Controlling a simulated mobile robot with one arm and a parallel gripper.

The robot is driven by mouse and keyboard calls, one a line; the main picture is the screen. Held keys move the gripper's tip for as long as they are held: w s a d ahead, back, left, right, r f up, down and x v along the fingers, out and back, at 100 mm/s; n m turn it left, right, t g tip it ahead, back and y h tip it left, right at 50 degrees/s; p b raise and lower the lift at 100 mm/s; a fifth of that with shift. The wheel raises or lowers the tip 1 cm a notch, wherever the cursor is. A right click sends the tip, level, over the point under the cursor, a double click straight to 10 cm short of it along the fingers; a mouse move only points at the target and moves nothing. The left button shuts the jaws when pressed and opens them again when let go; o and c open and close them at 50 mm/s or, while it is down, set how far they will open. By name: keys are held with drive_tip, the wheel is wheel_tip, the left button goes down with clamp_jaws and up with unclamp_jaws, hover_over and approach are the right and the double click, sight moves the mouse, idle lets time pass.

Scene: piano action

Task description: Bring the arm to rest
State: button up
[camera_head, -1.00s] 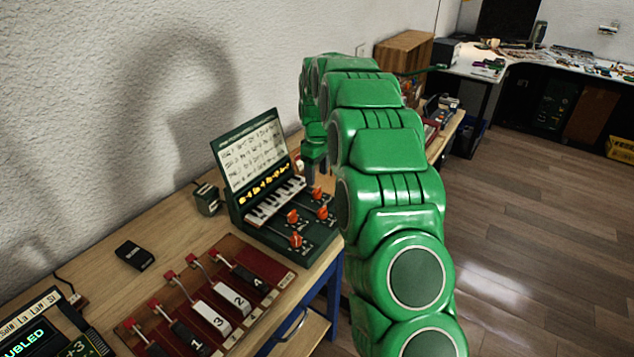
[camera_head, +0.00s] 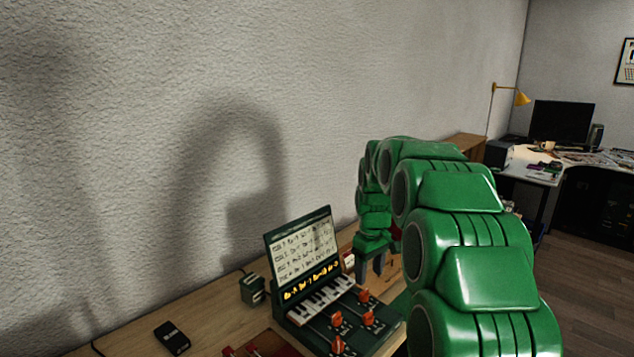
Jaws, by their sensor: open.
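My green arm arches up from the bottom right and bends down over the wooden table. My gripper (camera_head: 372,268) points downward at the arm's far end, just right of the green piano device. Its grey fingers show below the green wrist and appear to hold nothing. The green piano device (camera_head: 322,281) has a lit text screen, a row of small keys and several orange-knobbed levers on its front panel. The arm hides part of the table behind and to the right of the gripper.
A small dark green box (camera_head: 252,289) stands left of the piano device. A black box (camera_head: 171,338) lies near the front left of the table (camera_head: 213,312). A red board (camera_head: 262,346) is cut off at the bottom. A desk (camera_head: 535,168) with a monitor (camera_head: 561,122) stands at the back right.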

drive_tip(key=s+r+m, duration=0.2)
drive_tip(key=s+r, duration=0.2)
drive_tip(key=s, duration=0.8)
drive_tip(key=s+r+m, duration=0.2)
drive_tip(key=s+r, duration=0.2)
drive_tip(key=s, duration=0.8)
drive_tip(key=s+f+m, duration=0.1)
drive_tip(key=s, duration=1.1)
drive_tip(key=s+f+m+g, duration=0.1)
drive_tip(key=s+f+m, duration=0.1)
drive_tip(key=s, duration=1)
drive_tip(key=shift+d+m+g, duration=0.25)
drive_tip(key=shift+m+g, duration=0.05)
drive_tip(key=shift+c, duration=0.4)
